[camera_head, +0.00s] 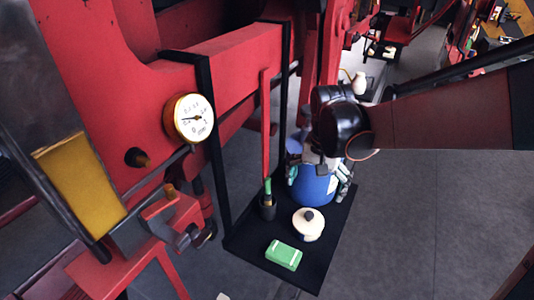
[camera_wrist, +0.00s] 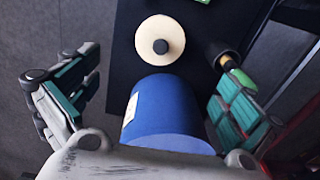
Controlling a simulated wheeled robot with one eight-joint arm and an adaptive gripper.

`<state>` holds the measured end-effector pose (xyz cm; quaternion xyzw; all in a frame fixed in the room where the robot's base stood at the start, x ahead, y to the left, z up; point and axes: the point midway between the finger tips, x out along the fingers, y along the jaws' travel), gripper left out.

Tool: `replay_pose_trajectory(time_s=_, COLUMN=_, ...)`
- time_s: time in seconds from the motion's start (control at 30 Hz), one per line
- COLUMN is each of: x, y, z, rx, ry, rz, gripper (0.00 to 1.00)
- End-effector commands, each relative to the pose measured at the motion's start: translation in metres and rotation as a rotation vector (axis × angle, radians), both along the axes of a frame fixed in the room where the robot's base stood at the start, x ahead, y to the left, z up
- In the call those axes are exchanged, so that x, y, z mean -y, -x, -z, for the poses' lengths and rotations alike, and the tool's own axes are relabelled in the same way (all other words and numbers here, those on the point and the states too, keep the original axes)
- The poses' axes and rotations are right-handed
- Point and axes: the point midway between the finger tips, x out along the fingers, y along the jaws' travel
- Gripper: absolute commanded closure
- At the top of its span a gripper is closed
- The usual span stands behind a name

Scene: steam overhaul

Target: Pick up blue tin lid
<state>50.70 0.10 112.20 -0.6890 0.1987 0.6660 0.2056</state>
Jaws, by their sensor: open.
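A blue tin (camera_head: 314,188) stands upright on a black tray (camera_head: 335,235); in the wrist view its blue side (camera_wrist: 165,112) shows with a pale label at the left edge. My gripper (camera_head: 319,172) is open over the tin, with one finger on each side. In the wrist view the open gripper (camera_wrist: 152,100) has the tin between its fingers, closer to the right finger; contact cannot be told. A cream round lid with a dark knob (camera_head: 309,230) lies on the tray, also in the wrist view (camera_wrist: 150,38).
A dark cup (camera_head: 267,211) with a green-handled tool stands at the tray's left, near a thin post. A green block (camera_head: 284,255) lies at the tray's front. Red machinery with a gauge (camera_head: 190,118) fills the left. Floor to the right is clear.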

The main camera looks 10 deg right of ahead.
Motion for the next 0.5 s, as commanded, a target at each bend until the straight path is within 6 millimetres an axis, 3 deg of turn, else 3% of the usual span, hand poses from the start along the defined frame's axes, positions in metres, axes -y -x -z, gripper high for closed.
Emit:
replay_pose_trajectory(time_s=0.27, x=0.000, y=-0.008, z=0.019, rx=-0.037, ry=-0.001, rz=0.036, gripper=0.00)
replay_pose_trajectory(time_s=0.5, x=0.000, y=-0.008, z=0.065, rx=-0.036, ry=-0.001, rz=0.035, gripper=0.00)
